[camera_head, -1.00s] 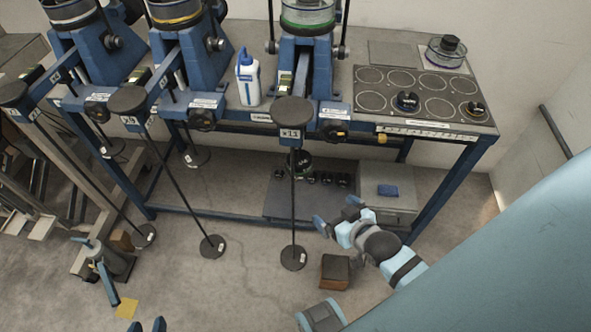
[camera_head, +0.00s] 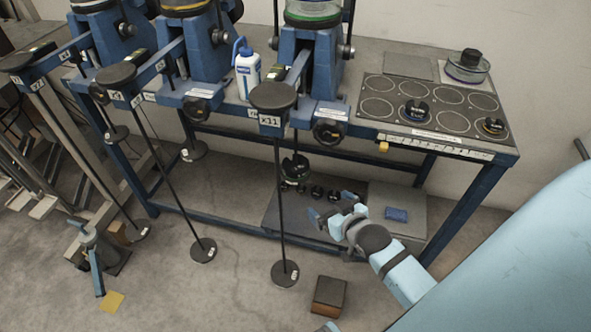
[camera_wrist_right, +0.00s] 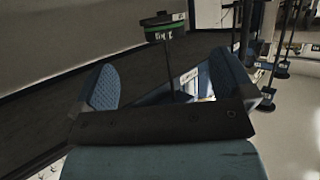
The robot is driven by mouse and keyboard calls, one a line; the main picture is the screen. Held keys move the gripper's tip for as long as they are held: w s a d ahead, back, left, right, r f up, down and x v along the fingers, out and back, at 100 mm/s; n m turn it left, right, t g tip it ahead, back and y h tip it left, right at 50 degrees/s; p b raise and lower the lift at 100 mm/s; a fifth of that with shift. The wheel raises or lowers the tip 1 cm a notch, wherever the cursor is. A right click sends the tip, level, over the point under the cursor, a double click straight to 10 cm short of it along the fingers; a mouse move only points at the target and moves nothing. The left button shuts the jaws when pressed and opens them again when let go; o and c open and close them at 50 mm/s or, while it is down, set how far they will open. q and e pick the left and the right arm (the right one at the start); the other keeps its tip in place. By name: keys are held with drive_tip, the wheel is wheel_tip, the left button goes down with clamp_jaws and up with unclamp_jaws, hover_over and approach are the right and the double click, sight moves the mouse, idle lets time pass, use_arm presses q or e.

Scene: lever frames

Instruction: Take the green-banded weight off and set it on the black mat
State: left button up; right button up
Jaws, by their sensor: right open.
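The green-banded weight (camera_wrist_right: 165,29) is a black disc with a green band and white label at the top middle of the right wrist view, with a thin dark rod below it. In the head view a dark weight (camera_head: 295,168), probably the same one, hangs low behind the x11 rod; its band is hard to see. My right gripper (camera_head: 331,205) is open and empty, below and right of it; its spread fingers also show in the right wrist view (camera_wrist_right: 168,86). The black mat (camera_head: 455,118), printed with circles, lies on the bench's right end. My left gripper is out of view.
The x11 post (camera_head: 279,190) stands in front of the weight. A brown box (camera_head: 329,296) is on the floor. Two black weights (camera_head: 415,110) (camera_head: 492,126) occupy mat circles; others are free.

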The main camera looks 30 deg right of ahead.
sight(297, 164)
drive_tip(key=w, duration=0.5)
drive_tip(key=w+b, duration=0.1)
drive_tip(key=w, duration=0.4)
drive_tip(key=w+d+b, duration=0.1)
drive_tip(key=w, duration=0.5)
drive_tip(key=shift+d, duration=0.1)
drive_tip(key=shift+w+f+b, duration=0.3)
drive_tip(key=shift+w+b, duration=0.1)
drive_tip(key=shift+b, duration=0.05)
drive_tip(key=shift+r, duration=0.15)
drive_tip(key=c, duration=1.2)
drive_tip(key=shift+d+r+p, duration=0.1)
drive_tip(key=shift+r+p, duration=0.6)
drive_tip(key=shift+r, duration=1.2)
drive_tip(key=s+a+p, duration=0.1)
drive_tip(key=s+p, duration=0.1)
drive_tip(key=s, duration=1.6)
drive_tip(key=shift+a+p, duration=0.25)
drive_tip(key=shift+p, duration=0.15)
